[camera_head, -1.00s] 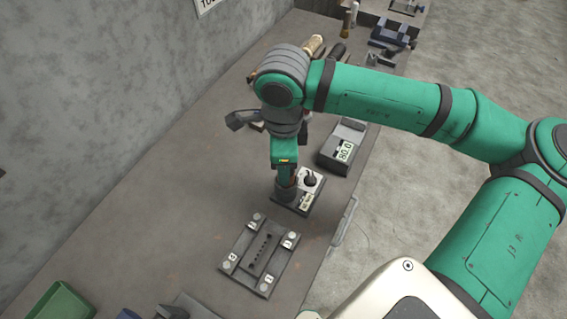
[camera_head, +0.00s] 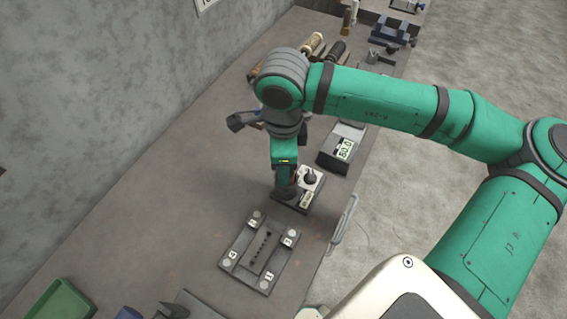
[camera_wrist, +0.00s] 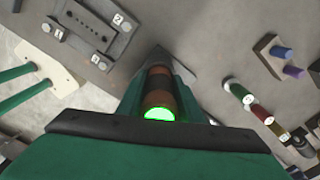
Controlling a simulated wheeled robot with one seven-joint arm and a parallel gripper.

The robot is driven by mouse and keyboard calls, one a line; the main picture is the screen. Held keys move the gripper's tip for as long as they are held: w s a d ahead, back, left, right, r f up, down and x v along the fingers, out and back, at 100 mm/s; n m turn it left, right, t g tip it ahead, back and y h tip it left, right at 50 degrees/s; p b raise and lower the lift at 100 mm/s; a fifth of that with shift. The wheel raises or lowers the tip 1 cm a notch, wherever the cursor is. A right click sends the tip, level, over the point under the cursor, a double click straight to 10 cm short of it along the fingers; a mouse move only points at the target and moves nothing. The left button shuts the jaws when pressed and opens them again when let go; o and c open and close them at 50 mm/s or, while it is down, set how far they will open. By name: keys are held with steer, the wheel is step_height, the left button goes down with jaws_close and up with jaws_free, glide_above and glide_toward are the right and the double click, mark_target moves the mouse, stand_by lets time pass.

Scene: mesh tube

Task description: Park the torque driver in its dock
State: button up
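My gripper (camera_head: 284,168) points down over the bench, at the left side of a small block with a white plate and a black knob (camera_head: 309,178), which looks like the dock. A dark banded cylinder, apparently the torque driver (camera_head: 287,190), hangs below my gripper beside or on that block; I cannot tell whether it is seated. In the wrist view the driver (camera_wrist: 158,90) shows dark and brown bands and a lit green end. It sits between the green fingers (camera_wrist: 158,75), which look shut on it. Its lower tip is hidden.
A plate with numbered corners (camera_head: 262,252) lies nearer on the bench. A grey box reading 80.0 (camera_head: 341,150) stands behind the block. A green bin (camera_head: 62,300) is at the lower left. Coloured cylinders (camera_wrist: 258,110) show in the wrist view. The bench's left middle is clear.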

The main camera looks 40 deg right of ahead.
steer(key=o, duration=0.4)
steer(key=shift+o, duration=0.2)
steer(key=shift+r, duration=0.1)
step_height(320, 180, up, 11)
steer(key=shift+f, duration=0.2)
